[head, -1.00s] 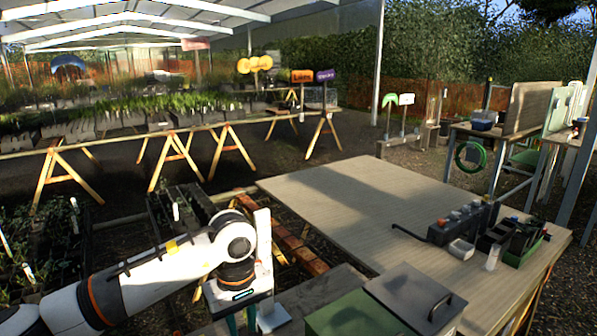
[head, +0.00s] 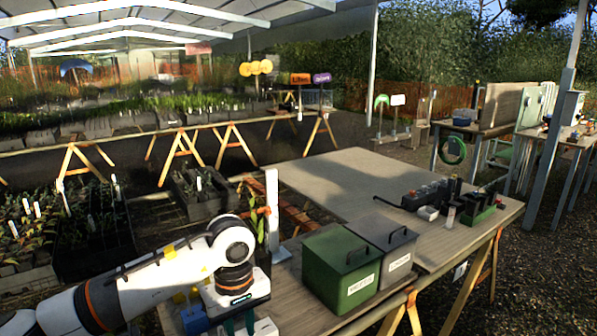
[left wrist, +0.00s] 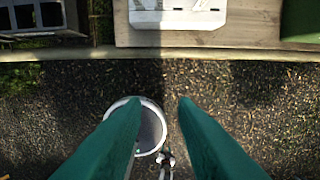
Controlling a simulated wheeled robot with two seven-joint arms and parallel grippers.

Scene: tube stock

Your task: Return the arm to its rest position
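My left arm comes in from the left in the head view, its gripper (head: 238,326) pointing down at the bottom edge, near the bench's front left corner. In the left wrist view the two green fingers (left wrist: 158,103) are apart with nothing between them. Below them is gravel ground and a round, pale-rimmed container (left wrist: 150,128), partly hidden by the left finger. My right arm and gripper are in neither view.
A wooden bench (head: 345,180) holds a green lidded box (head: 335,275), a grey lidded box (head: 385,235) and dark racks (head: 455,200). A white post (head: 272,205) stands close beyond my gripper. Plant trays (head: 95,230) lie at left.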

